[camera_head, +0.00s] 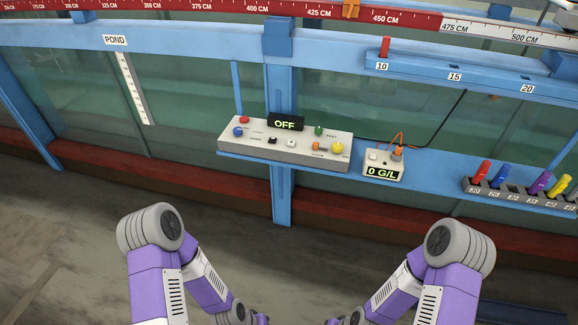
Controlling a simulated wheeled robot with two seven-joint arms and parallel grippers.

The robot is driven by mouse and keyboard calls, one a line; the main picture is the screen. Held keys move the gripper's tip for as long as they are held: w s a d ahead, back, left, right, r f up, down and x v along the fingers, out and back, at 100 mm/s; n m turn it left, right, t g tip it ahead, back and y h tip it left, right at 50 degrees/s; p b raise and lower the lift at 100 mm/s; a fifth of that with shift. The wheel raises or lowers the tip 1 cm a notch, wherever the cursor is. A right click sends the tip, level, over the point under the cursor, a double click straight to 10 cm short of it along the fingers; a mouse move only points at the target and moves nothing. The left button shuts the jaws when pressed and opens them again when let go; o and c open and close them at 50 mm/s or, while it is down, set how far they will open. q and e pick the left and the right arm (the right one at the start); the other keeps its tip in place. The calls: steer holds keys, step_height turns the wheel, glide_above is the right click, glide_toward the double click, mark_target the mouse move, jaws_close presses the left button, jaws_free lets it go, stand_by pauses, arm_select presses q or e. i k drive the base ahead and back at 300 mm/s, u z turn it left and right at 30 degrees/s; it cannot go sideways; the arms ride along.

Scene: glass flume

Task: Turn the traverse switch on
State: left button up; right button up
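A light grey control box (230,145) sits on the blue ledge of the flume, near the middle of the view. Its black display (285,123) reads OFF. On its top are a red knob (244,119), a blue knob (238,132), a small black switch (272,140), a small white switch (291,143), an orange part (316,146), a green knob (319,131) and a yellow knob (337,148). The labels are too small to read, so I cannot tell which one is the traverse switch. Both my arms reach down out of the bottom edge, and neither gripper shows.
A small meter (384,165) reading 0 G/L stands right of the box, with an orange cable and a black cord. A blue post (283,90) rises behind the box. The space before the ledge is clear.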

mark_target(337, 147)
steer(key=z, duration=1.7)
steer(key=k, duration=0.1)
steer(key=u, duration=2.65)
steer(key=i, duration=0.8)
steer(key=z, duration=0.4)
